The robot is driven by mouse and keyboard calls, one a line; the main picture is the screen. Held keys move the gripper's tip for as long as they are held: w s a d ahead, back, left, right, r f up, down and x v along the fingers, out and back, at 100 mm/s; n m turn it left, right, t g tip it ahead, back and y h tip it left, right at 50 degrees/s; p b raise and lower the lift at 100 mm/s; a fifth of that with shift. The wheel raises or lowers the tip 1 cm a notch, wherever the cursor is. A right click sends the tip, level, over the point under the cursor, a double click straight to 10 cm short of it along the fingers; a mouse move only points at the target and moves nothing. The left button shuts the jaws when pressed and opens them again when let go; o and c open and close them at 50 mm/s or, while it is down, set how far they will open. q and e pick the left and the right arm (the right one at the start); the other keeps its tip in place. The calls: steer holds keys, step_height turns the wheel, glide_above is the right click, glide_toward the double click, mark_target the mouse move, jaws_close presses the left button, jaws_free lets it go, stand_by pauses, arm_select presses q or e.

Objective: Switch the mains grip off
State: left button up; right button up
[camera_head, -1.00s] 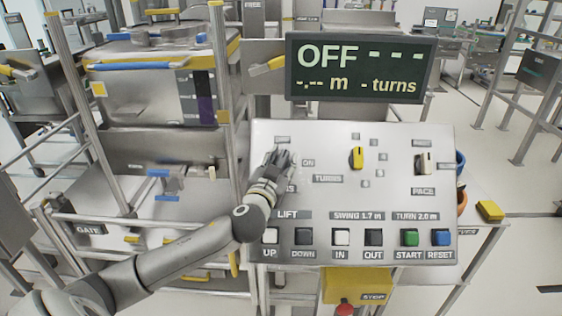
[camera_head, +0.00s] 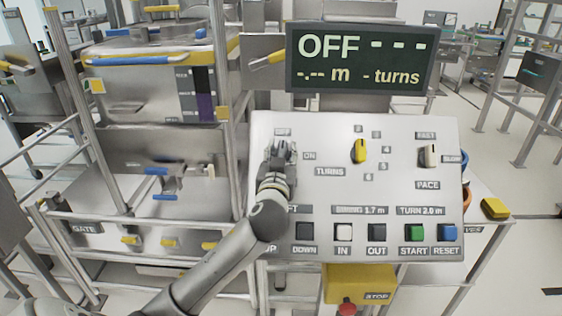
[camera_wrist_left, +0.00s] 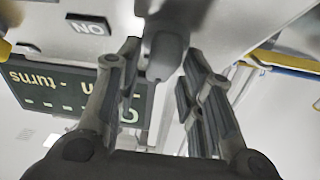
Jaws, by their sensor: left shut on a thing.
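The mains grip (camera_wrist_left: 166,52) is a grey knob between the fingers of my left gripper (camera_wrist_left: 160,85) in the left wrist view. In the head view my left gripper (camera_head: 280,152) is at the panel's upper left, between the OFF label (camera_head: 283,131) and the ON label (camera_head: 309,156). It is shut on the grip and hides most of it there. The display (camera_head: 360,60) reads OFF, with dashes for the other values. My right gripper is not in view.
The sloped control panel (camera_head: 400,185) carries a yellow turns knob (camera_head: 360,151), a pace knob (camera_head: 429,155) and a bottom row of push buttons. A yellow stop box (camera_head: 358,284) with a red button hangs below. A steel frame (camera_head: 225,120) stands left of the panel.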

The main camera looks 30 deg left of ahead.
arm_select(q)
steer(key=shift+r+n+y+b, duration=0.25)
steer(key=shift+n+y+b, duration=0.35)
steer(key=shift+n, duration=0.4)
steer(key=shift+a+r, duration=0.1)
steer(key=o, duration=0.7)
steer(key=shift+w+f+g, duration=0.15)
steer(key=shift+f+g, duration=0.15)
steer(key=shift+s+d, duration=0.35)
steer(key=shift+s, duration=0.1)
steer(key=v, duration=1.1)
steer(key=shift+a, duration=0.1)
